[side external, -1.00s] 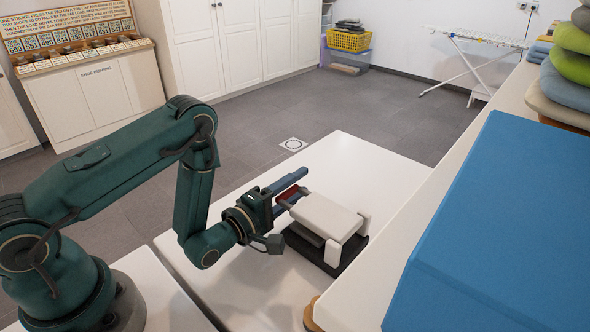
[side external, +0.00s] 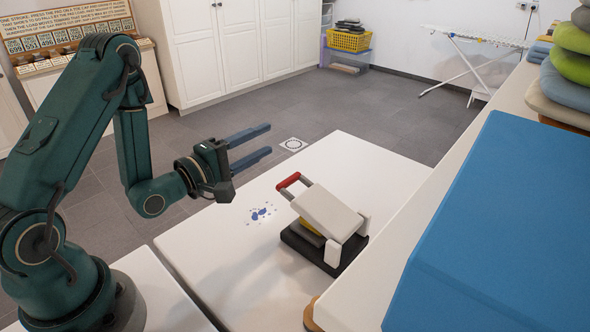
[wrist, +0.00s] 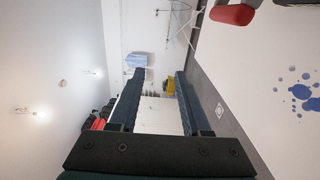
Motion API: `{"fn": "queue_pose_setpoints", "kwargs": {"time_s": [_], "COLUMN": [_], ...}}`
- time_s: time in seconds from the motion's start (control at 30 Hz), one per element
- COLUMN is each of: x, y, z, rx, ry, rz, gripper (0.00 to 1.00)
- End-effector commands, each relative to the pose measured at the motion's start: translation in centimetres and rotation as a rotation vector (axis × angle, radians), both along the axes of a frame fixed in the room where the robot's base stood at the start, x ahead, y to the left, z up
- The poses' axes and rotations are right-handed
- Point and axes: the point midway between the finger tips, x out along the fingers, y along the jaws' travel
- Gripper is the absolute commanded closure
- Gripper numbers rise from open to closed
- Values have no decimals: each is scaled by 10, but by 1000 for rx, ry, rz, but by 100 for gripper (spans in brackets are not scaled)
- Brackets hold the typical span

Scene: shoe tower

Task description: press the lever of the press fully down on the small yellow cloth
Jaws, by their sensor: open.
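The press stands on the white table in the side view, with a dark base (side external: 318,249) and a white upper plate (side external: 328,212). The plate is tilted up at its left end. Its lever ends in a red handle (side external: 289,180), which also shows at the top of the wrist view (wrist: 232,14). A strip of the yellow cloth (side external: 309,227) shows under the raised plate; the rest is hidden. My gripper (side external: 268,139) is open and empty, up and left of the red handle and apart from it. Its two fingers also show in the wrist view (wrist: 160,73).
Blue spots (side external: 261,213) mark the white table (side external: 205,255) left of the press. A large blue block (side external: 500,225) and stacked cushions (side external: 570,70) are on the right-hand counter. The table around the press is otherwise clear.

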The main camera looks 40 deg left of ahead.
Motion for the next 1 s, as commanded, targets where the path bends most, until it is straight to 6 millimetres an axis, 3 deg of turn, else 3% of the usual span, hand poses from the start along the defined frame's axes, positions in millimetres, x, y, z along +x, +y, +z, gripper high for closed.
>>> {"fn": "queue_pose_setpoints", "kwargs": {"time_s": [0.3, 0.8, 0.93, 1.0], "x": [-13, -18, -18, -18], "y": [32, 39, 39, 39], "z": [21, 25, 22, 8], "rx": [1, 0, 28, 67], "ry": [-5, 0, 17, 80], "rz": [4, -1, -2, -5], "gripper": [52, 52, 100, 100]}}
